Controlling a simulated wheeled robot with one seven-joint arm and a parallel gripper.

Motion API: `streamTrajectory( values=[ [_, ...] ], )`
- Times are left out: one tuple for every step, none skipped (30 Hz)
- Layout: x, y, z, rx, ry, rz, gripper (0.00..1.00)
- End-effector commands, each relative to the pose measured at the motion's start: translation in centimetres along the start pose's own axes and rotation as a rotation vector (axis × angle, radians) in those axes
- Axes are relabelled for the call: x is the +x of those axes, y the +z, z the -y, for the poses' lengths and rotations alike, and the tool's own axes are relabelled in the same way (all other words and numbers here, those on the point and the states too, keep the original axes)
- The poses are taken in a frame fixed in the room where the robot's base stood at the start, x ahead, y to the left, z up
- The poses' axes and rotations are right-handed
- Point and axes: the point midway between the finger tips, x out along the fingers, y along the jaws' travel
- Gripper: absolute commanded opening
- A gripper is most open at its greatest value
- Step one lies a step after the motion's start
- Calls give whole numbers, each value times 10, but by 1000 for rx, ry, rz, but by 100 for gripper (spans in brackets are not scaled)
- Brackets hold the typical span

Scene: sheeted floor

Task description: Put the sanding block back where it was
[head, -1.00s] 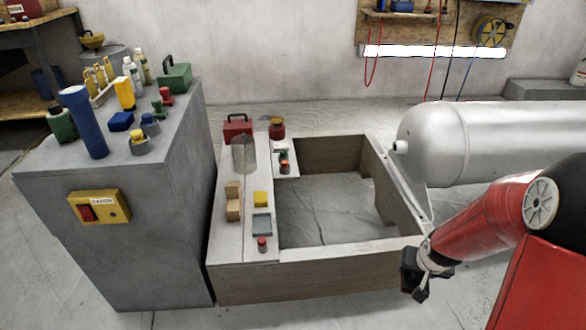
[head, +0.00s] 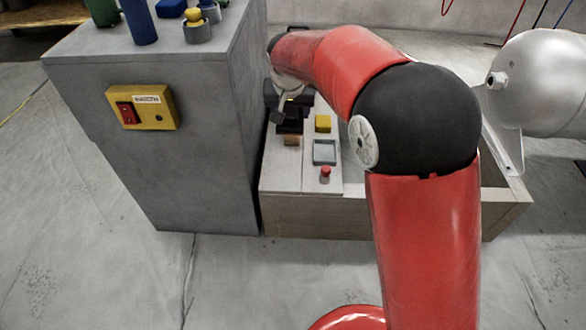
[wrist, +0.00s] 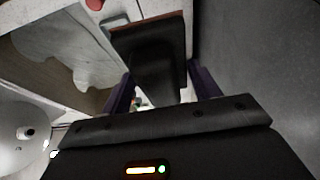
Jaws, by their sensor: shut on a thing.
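The sanding block is dark with a reddish-brown edge (wrist: 155,60). It sits between the two fingers of my gripper (wrist: 162,92) in the wrist view. My gripper is shut on it. In the head view my gripper (head: 289,104) is over the left part of the low bench (head: 288,178), close to the grey cabinet, with the dark block (head: 290,124) under it. I cannot tell whether the held block touches the bench top.
A yellow block (head: 323,123), a grey square dish (head: 324,152) and a red-topped piece (head: 325,175) stand right of my gripper. The tall grey cabinet (head: 190,180) walls off the left side. A silver tank (head: 545,85) is at the right. My arm hides the bench's middle.

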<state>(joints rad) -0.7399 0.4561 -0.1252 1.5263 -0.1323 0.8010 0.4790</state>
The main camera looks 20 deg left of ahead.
Motion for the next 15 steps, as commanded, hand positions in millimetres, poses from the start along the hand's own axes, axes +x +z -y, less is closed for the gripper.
streamTrajectory(
  values=[
    [6,3,3,-2,0,2,40],
    [10,5,4,-3,0,3,40],
    [17,8,4,-3,1,3,40],
    [24,11,4,-3,1,4,40],
    [31,14,3,-3,1,5,40],
    [41,18,3,-3,2,5,40],
    [49,21,3,-4,1,4,40],
    [57,25,3,-4,2,6,40],
    [67,29,3,-3,2,5,40],
    [74,32,3,-3,1,4,40],
    [82,35,3,-3,1,4,40],
    [92,40,3,-3,1,5,40],
    [99,42,3,-3,1,4,40],
    [106,45,3,-3,1,3,40],
    [115,49,3,-3,1,4,40]
  ],
)
